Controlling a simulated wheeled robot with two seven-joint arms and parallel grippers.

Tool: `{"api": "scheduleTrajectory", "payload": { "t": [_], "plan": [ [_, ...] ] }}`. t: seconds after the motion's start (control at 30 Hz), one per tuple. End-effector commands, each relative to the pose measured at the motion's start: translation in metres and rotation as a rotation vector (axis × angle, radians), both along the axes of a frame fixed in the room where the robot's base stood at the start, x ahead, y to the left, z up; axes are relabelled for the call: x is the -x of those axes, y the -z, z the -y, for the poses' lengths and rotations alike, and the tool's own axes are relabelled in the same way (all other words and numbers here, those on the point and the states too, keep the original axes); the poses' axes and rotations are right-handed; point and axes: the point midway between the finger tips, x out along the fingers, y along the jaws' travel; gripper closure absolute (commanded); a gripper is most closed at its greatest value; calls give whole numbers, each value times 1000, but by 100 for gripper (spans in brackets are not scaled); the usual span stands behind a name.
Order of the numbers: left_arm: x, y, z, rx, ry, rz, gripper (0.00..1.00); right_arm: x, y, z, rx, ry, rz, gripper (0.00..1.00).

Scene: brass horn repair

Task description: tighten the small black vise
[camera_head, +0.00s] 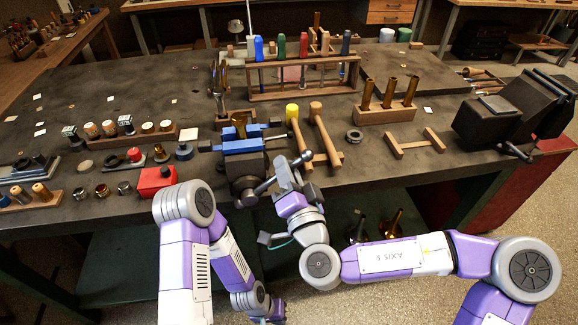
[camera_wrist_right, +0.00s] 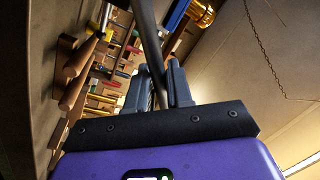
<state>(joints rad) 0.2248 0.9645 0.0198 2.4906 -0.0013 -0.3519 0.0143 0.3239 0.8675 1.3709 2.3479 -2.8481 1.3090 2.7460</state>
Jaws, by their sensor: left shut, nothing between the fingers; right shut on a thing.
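The small black vise (camera_head: 247,167) stands at the front edge of the bench, with blue jaw covers and a brass piece (camera_head: 239,121) upright at its jaws. Its dark handle bar (camera_head: 265,187) sticks out at the front. My right gripper (camera_head: 284,180) is at the bar's right part. In the right wrist view, the fingers (camera_wrist_right: 160,88) are shut on the dark handle bar (camera_wrist_right: 148,40), which runs up between them. My left gripper (camera_head: 268,318) hangs low in front of the bench at the bottom edge, shut and empty. Its fingertips are hard to make out.
A red box (camera_head: 157,181) sits left of the vise. Two mallets (camera_head: 322,128) lie to its right. Behind stands a wooden tool rack (camera_head: 300,92). A large dark vise (camera_head: 505,115) is at the right, near a block with brass tubes (camera_head: 385,114). Brass parts stand on the shelf below.

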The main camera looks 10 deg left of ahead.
Motion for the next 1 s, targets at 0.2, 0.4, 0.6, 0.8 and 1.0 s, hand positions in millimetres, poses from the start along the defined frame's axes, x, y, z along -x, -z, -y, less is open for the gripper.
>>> {"api": "scheduleTrajectory", "payload": {
  "t": [0.2,0.4,0.6,0.8,1.0],
  "plan": [
    [0,0,0,0,0,0,100,3,5,-2,0,-11,-10,100],
    [0,0,0,0,0,0,100,3,5,-2,2,-11,-10,100],
    [0,0,0,0,0,0,100,3,5,-2,1,-9,-9,64],
    [0,0,0,0,0,0,100,2,3,-1,-1,-7,-7,64],
    [0,0,0,0,0,0,100,7,5,1,-1,-18,-7,64]
  ]
}}
